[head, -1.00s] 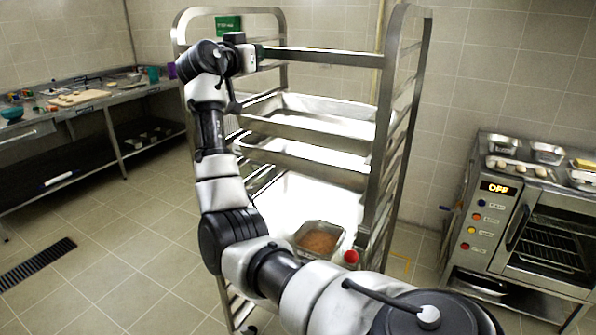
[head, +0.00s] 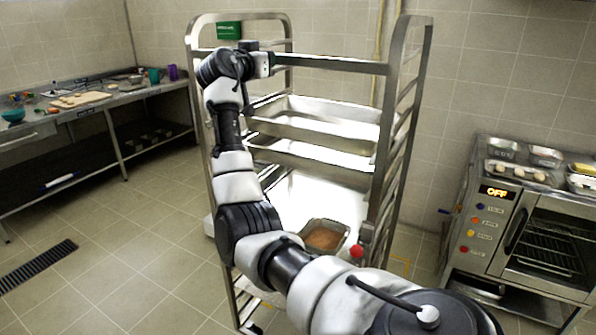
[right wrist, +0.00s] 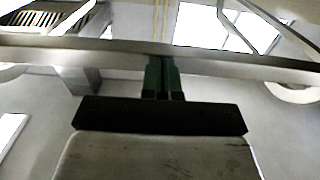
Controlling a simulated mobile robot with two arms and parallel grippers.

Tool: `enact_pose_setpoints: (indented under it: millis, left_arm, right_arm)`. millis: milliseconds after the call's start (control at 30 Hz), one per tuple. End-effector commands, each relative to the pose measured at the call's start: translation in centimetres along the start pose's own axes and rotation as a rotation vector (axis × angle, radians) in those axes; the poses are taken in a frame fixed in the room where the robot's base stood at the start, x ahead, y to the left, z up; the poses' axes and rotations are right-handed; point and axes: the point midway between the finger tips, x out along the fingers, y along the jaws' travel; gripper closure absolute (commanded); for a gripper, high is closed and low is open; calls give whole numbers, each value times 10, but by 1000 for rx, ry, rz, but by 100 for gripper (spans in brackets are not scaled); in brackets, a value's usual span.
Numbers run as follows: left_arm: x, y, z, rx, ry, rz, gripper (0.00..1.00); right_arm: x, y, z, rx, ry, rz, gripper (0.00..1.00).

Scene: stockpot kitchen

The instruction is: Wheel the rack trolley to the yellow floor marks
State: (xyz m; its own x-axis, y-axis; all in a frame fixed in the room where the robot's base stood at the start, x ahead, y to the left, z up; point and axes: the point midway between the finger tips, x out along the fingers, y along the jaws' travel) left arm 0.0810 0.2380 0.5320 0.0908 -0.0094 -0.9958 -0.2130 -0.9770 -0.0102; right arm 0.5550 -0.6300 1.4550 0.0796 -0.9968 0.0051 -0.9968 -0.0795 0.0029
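The rack trolley (head: 408,135) is a tall steel frame with rails and several trays, standing in the middle of the head view. My right gripper (head: 268,63) is at its top rail, near the left post. In the right wrist view the green fingers (right wrist: 163,76) meet the steel rail (right wrist: 110,50) and look shut on it; the rail partly hides the tips. A yellow floor mark (head: 401,262) shows on the floor just right of the trolley's lower right side; other marks are not visible. My left gripper is out of view.
A pan of brown food (head: 325,238) sits low in the trolley, beside a red-topped object (head: 357,251). An oven (head: 545,235) stands at right, a steel worktable (head: 100,103) at left. A tiled wall is behind. The left floor is open, with a drain grate (head: 38,266).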

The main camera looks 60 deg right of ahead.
Motion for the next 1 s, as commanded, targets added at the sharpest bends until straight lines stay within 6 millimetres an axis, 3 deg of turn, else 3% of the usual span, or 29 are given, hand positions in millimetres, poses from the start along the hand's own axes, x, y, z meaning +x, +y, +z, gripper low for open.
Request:
enact_pose_setpoints:
  millis: [1000]
  left_arm:
    - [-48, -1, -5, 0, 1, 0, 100]
  right_arm:
    - [85, 4, -6, 2, 3, 7, 100]
